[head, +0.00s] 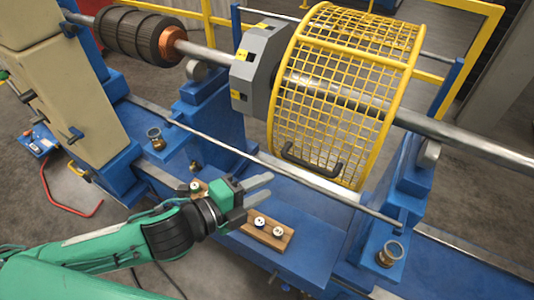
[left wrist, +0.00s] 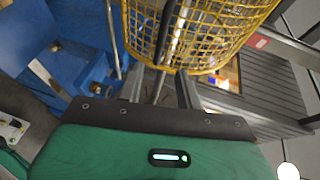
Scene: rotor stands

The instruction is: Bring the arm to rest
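My left gripper (head: 270,187) is at the end of the green arm, above the blue stand bed in the middle of the head view. Its two grey fingers are apart with nothing between them. In the left wrist view the fingers (left wrist: 160,88) also stand apart, pointing toward the yellow mesh guard (left wrist: 195,30). A wooden block (head: 265,233) with white-topped knobs lies on the blue bed (head: 315,240), just below and beside the fingers. The gripper partly hides another such block behind it. My right gripper is not in view.
The yellow mesh guard (head: 345,85) with a black handle covers part of the steel shaft (head: 470,143). A grey housing (head: 258,68) stands beside it. A rod (head: 250,158) crosses above the bed. A dark rotor (head: 128,33) is at upper left. Floor shows at lower left.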

